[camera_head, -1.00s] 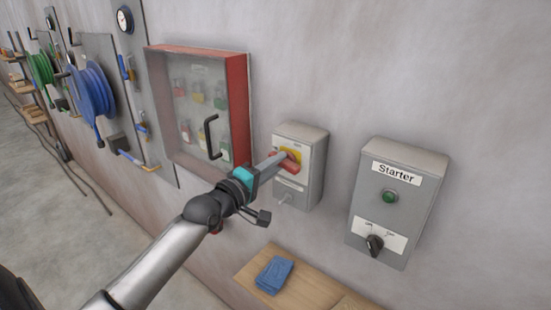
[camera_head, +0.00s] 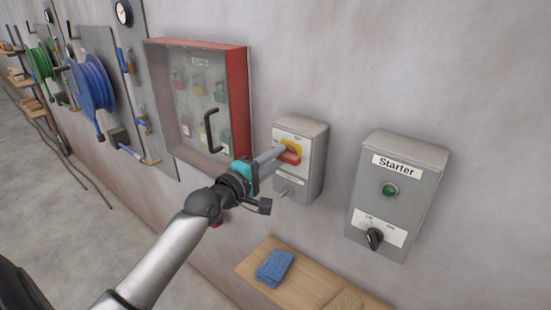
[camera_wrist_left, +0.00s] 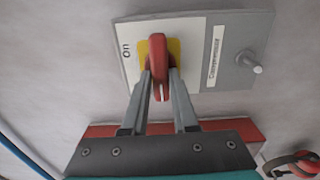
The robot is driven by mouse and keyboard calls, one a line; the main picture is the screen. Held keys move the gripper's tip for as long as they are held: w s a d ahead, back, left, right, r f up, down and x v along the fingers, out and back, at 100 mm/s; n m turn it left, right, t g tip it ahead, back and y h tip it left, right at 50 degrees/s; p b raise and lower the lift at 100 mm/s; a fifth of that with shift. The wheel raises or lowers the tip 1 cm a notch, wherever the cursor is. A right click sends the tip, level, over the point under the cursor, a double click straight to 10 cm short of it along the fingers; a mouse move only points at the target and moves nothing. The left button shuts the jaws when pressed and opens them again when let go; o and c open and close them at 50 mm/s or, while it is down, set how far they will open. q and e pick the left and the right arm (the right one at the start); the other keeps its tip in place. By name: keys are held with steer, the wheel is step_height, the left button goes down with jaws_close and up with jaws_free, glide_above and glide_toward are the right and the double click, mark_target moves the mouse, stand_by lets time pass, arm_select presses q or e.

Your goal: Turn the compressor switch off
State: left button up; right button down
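The compressor switch is a grey box (camera_head: 312,170) on the wall with a yellow plate and a red handle (camera_head: 290,157). In the left wrist view the red handle (camera_wrist_left: 158,62) stands between both fingertips, and the box face carries an "On" label and a "Compressor" label (camera_wrist_left: 216,53). The handle lies crosswise to the line from its pivot to "On". My left gripper (camera_head: 280,154) reaches it from the left, with its fingers (camera_wrist_left: 161,85) closed against the handle's sides. In the head view the fingers hide part of the handle and plate. My right gripper is out of view.
A grey Starter box (camera_head: 397,197) with a green button and black knob hangs to the right. A red-framed glass cabinet (camera_head: 240,100) is to the left. Below, a wooden shelf (camera_head: 310,287) holds a folded blue cloth (camera_head: 274,267). Hose reels hang further left.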

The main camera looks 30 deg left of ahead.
arm_select(q)
steer(key=o, duration=0.4)
steer(key=shift+w+f, duration=0.1)
steer(key=shift+w, duration=0.05)
steer(key=shift+s+a+b, duration=0.2)
steer(key=shift+s+b, duration=0.4)
steer(key=shift+s, duration=1.95)
steer(key=shift+s+a+b, duration=0.15)
steer(key=shift+s+b, duration=0.45)
steer(key=shift+s, duration=1.9)
steer(key=shift+s+a+b, duration=0.2)
steer(key=shift+s+b, duration=0.4)
steer(key=shift+s, duration=1.95)
